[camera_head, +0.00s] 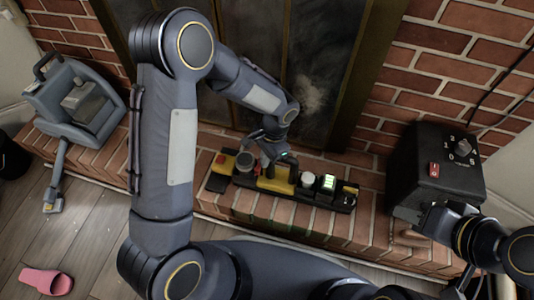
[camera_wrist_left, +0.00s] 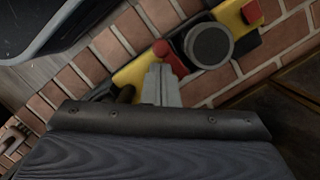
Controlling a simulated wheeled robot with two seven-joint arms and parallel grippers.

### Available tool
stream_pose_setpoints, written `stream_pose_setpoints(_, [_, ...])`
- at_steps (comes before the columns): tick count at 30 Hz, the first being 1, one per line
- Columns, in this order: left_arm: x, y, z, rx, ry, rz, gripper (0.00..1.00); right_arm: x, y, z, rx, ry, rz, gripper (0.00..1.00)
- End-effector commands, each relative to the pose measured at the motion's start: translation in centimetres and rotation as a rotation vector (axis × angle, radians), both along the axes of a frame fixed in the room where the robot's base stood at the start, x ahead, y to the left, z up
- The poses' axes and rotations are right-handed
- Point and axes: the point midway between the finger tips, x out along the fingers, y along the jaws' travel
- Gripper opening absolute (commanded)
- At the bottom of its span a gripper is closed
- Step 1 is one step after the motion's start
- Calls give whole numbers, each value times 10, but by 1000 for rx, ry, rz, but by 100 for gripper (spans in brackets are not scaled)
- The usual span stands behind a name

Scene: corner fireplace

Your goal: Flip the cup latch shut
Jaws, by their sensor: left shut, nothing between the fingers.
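A black and yellow panel strip (camera_head: 283,201) lies on the brick hearth. Near its left end is a round dark grey cup-like part (camera_head: 244,162), which also shows in the left wrist view (camera_wrist_left: 209,46). Beside it in the wrist view is a red piece (camera_wrist_left: 172,57); I cannot tell whether it is the latch. My left gripper (camera_head: 275,158) is over the strip, just right of the round part. In the wrist view its fingers (camera_wrist_left: 160,84) are together and empty, their tips close to the red piece. My right gripper (camera_head: 428,222) is by the black box; its fingers are unclear.
A white knob (camera_head: 308,179) and a green-lit switch (camera_head: 328,182) sit further right on the strip. A black box (camera_head: 433,165) with a dial and red switch stands at right. A grey-blue machine (camera_head: 75,100) stands at left. A pink slipper (camera_head: 46,281) lies on the floor.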

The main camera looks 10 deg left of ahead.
Motion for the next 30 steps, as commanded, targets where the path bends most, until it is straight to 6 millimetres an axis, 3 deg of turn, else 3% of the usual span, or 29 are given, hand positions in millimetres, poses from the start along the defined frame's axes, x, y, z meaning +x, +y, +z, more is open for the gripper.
stream_pose_setpoints(30, [-3,2,-2,-1,1,-99,0,0,0,4,0,0,0,36])
